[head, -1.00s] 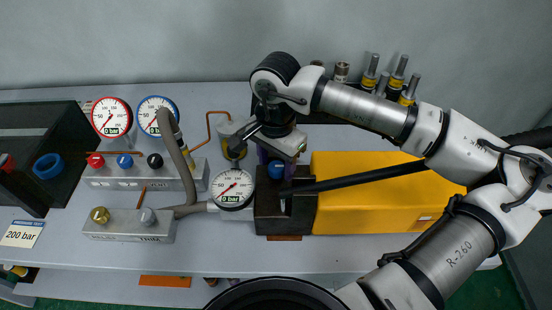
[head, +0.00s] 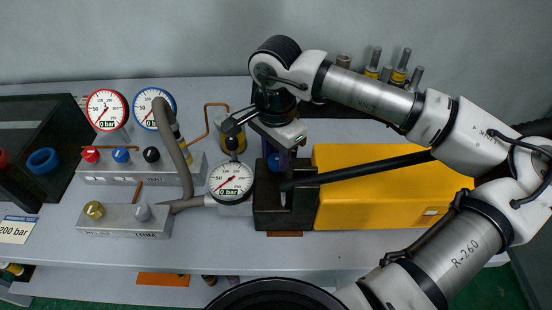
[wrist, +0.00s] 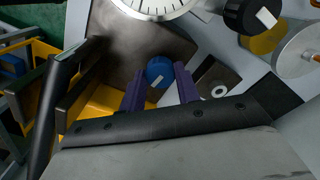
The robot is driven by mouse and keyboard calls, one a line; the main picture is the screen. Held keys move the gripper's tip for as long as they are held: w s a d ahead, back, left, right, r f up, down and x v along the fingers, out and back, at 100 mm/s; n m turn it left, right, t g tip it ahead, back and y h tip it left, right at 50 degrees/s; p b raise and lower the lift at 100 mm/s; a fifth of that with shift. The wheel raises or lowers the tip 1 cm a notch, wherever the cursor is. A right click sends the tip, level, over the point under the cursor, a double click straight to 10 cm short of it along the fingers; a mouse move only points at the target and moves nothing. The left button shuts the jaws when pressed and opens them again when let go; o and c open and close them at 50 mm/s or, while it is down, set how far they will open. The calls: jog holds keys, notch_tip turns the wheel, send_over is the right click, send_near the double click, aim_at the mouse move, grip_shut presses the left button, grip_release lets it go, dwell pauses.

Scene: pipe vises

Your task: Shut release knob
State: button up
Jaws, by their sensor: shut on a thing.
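The release knob is the blue knob (head: 274,163) on the dark block (head: 270,218) beside the yellow box. In the wrist view the blue knob (wrist: 159,72) shows a white mark on its face, slanting. My gripper (head: 281,158) comes down onto it from above. In the wrist view the purple fingers of my gripper (wrist: 160,80) stand on either side of the knob, shut on it. The lower part of the knob's grip is hidden by the fingers in the head view.
A black lever bar (head: 365,170) slants over the yellow box (head: 385,205). A gauge (head: 231,180) reading 0 bar stands just left of the block.

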jog(key=m+b, duration=0.1)
jog(key=b, duration=0.1)
jog(key=m+b, duration=0.2)
jog(key=shift+f+m+b, duration=0.3)
jog(key=shift+b, duration=0.05)
jog(key=m+b, duration=0.4)
jog(key=shift+w+r+m, duration=0.1)
jog(key=shift+r+m, duration=0.05)
jog(key=shift+m, duration=0.15)
jog(key=m+b, duration=0.3)
jog(key=m, duration=0.1)
jog(key=shift+r+m+b, duration=0.15)
jog(key=shift+m+b, duration=0.65)
jog(key=shift+m, duration=1.4)
jog(key=o, duration=1)
